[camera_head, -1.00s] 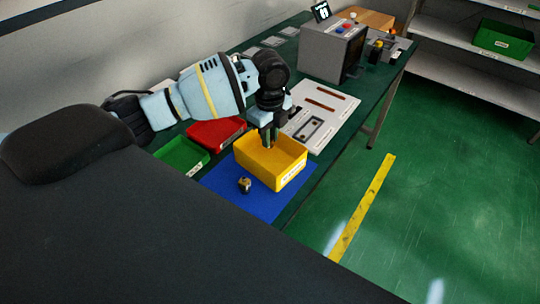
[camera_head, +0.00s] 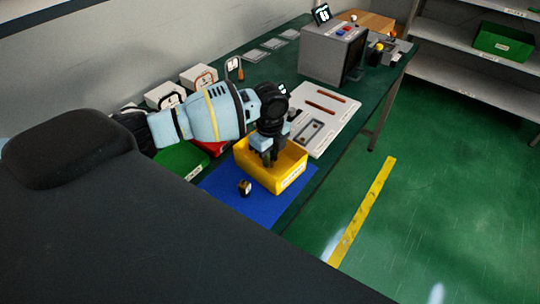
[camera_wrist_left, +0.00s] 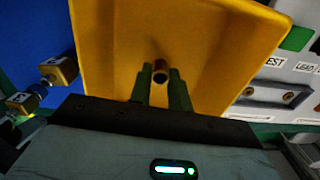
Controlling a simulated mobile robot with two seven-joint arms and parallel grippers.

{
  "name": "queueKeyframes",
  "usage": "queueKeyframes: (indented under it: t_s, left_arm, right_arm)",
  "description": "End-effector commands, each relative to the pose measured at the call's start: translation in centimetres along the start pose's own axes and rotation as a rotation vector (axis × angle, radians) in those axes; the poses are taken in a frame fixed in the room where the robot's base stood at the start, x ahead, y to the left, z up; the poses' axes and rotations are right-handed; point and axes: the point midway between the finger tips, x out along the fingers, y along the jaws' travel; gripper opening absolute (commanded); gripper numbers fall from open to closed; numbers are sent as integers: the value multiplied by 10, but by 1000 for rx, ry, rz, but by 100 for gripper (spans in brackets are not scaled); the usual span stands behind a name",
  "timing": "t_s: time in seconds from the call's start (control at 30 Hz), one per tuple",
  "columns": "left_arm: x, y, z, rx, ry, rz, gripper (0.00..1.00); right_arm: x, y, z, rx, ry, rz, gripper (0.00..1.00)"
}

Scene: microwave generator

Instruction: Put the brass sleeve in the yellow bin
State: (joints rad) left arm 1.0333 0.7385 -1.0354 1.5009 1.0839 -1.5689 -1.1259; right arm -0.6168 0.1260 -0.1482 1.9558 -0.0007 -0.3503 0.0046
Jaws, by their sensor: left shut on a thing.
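The yellow bin (camera_head: 292,180) stands on the blue mat and also fills much of the left wrist view (camera_wrist_left: 105,45). My left gripper (camera_head: 269,162) reaches down into the bin's opening. In the left wrist view its fingertips (camera_wrist_left: 160,85) are closed on the brass sleeve (camera_wrist_left: 160,72), a small brown tube with its round open end showing. The sleeve is inside the bin's outline; I cannot tell whether it touches the floor. In the head view the sleeve is hidden by the fingers and bin. My right gripper is not in view.
A small black and yellow part (camera_head: 245,188) lies on the blue mat (camera_head: 240,208) beside the bin. A green bin (camera_head: 182,160) and a partly hidden red bin (camera_head: 213,148) stand to the left. A white panel (camera_head: 325,115) and grey machine (camera_head: 328,52) stand behind.

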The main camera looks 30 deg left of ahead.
Motion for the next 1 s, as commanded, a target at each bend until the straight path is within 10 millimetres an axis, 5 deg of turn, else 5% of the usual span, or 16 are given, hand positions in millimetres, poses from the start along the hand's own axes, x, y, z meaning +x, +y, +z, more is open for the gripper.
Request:
queueKeyframes:
  t_s: [0.13, 0.17, 0.3, 0.67, 1.0]
  left_arm:
    - [2, 0, 0, 0, 0, 1, 0]
    - [2, 0, 0, 0, 0, 0, 21]
    - [2, 0, 0, 0, 0, 0, 40]
    - [-2, 0, 0, 0, 0, -2, 40]
    - [-58, -1, 0, 1, -1, -6, 40]
  right_arm:
    - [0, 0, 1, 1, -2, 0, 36]
    - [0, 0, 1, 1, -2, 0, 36]
    - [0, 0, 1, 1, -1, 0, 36]
    - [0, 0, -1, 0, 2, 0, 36]
    - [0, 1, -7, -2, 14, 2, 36]
